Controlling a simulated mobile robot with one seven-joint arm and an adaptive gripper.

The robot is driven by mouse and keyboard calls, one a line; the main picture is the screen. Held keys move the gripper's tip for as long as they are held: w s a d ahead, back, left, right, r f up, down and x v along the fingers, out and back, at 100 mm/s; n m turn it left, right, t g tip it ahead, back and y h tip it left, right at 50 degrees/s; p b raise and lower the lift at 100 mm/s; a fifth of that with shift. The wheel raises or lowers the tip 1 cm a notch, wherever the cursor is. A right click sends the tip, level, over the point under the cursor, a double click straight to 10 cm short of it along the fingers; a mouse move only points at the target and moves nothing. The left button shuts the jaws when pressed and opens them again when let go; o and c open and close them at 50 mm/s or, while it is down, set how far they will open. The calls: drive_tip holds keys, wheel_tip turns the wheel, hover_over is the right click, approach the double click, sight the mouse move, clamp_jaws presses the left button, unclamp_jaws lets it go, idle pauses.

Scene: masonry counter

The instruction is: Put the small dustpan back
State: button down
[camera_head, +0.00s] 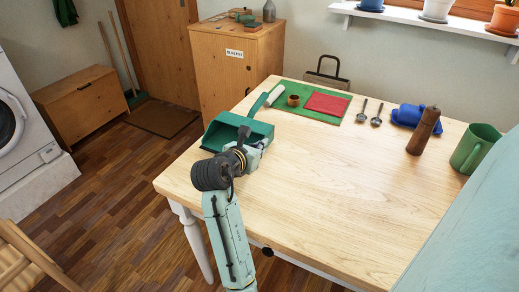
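The small green dustpan (224,134) is at the left end of the wooden table, with its handle (259,104) pointing to the back right. It appears to rest on the table top. My gripper (257,145) is at the right side of the dustpan, very close to it or touching it. My wrist and arm come from the front and cover part of the pan's near side. The fingertips are hidden, so I cannot tell whether they are open or shut.
Behind the dustpan, a green mat (284,107) bears a white roll, a brown cup and a red cloth (327,103). Two spoons, a blue object (407,115), a brown mill (424,131) and a green mug (474,149) stand rightward. The table's (340,190) middle and front are clear.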

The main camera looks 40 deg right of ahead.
drive_tip(key=shift+f, duration=0.9)
drive_tip(key=shift+f, duration=0.15)
drive_tip(key=c, duration=1.8)
unclamp_jaws()
drive_tip(key=shift+r, duration=0.2)
drive_tip(key=shift+s+a, duration=0.1)
drive_tip(key=shift+a, duration=0.3)
drive_tip(key=b+v, duration=0.1)
drive_tip(key=v, duration=1)
drive_tip(key=shift+s+r, duration=0.1)
drive_tip(key=shift+s, duration=0.05)
